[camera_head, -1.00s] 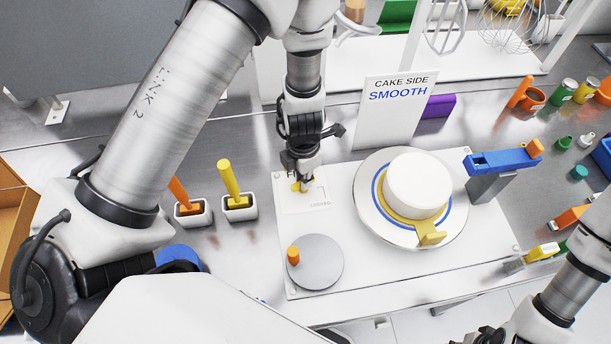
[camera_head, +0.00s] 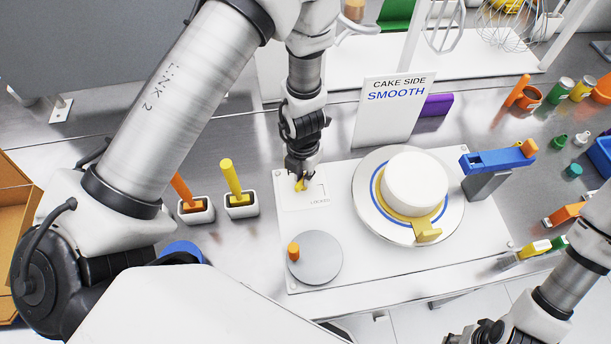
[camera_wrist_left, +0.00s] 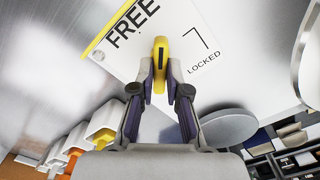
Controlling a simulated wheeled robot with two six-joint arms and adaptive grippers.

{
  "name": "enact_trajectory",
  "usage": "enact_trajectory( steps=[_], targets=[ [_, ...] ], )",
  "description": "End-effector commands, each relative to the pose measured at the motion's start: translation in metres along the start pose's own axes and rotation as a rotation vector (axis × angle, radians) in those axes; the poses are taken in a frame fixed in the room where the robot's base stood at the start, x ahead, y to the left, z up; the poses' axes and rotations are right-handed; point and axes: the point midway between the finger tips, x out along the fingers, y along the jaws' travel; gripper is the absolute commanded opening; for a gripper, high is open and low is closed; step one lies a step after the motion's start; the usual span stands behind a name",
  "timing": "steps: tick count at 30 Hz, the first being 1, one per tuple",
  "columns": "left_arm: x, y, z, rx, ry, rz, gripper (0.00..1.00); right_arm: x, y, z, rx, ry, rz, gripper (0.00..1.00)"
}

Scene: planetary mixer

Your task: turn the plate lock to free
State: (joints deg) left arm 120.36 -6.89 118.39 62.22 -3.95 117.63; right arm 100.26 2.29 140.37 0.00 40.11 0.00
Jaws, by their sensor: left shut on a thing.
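The plate lock is a yellow knob (camera_wrist_left: 160,62) on a white panel (camera_wrist_left: 125,62) marked FREE and LOCKED in the left wrist view. In that view the knob stands between the two labels. My left gripper (camera_wrist_left: 160,85) is shut on the knob. In the head view the left gripper (camera_head: 301,182) is over the panel, and the yellow knob (camera_head: 300,187) shows just below its fingers. The turntable plate (camera_head: 370,225) carries a white cake (camera_head: 417,183). My right gripper (camera_head: 487,334) is at the bottom right edge, only partly visible.
A grey disc (camera_head: 318,262) with an orange knob (camera_head: 293,252) lies in front of the lock. Two holders with orange and yellow handles (camera_head: 231,178) stand to the left. A CAKE SIDE SMOOTH sign (camera_head: 393,115) stands behind. A blue arm (camera_head: 500,157) stands right of the cake.

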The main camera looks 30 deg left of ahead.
Motion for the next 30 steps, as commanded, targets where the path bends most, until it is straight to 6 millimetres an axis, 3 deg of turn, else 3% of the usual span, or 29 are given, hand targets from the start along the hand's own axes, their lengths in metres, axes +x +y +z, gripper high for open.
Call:
enact_trajectory(
  steps=[9, 19, 26, 27, 29, 30],
  targets=[
    [-0.003, 0.001, 0.003, -0.369, -0.007, 0.002, 0.0, -0.016, 0.0, 0.0, 0.0, 0.0, 0.0, 0.4],
    [-0.003, 0.001, 0.003, -0.429, -0.008, 0.001, 0.0, -0.018, 0.0, 0.0, 0.0, 0.0, 0.0, 0.4],
    [-0.004, 0.001, 0.003, -0.765, -0.006, 0.001, 0.0, -0.027, 0.0, 0.0, 0.0, 0.0, 0.0, 0.4],
    [-0.002, 0.001, 0.003, -0.757, -0.007, 0.001, 0.29, -0.025, 0.0, 0.0, 0.0, 0.0, 0.0, 0.4],
    [-0.002, 0.001, 0.002, -0.754, -0.006, 0.0, 0.46, -0.025, 0.0, 0.0, 0.0, 0.0, 0.0, 0.4],
    [-0.002, 0.001, 0.002, -0.753, -0.005, 0.0, 0.46, -0.025, 0.0, 0.0, 0.0, 0.0, 0.0, 0.4]
  ],
)
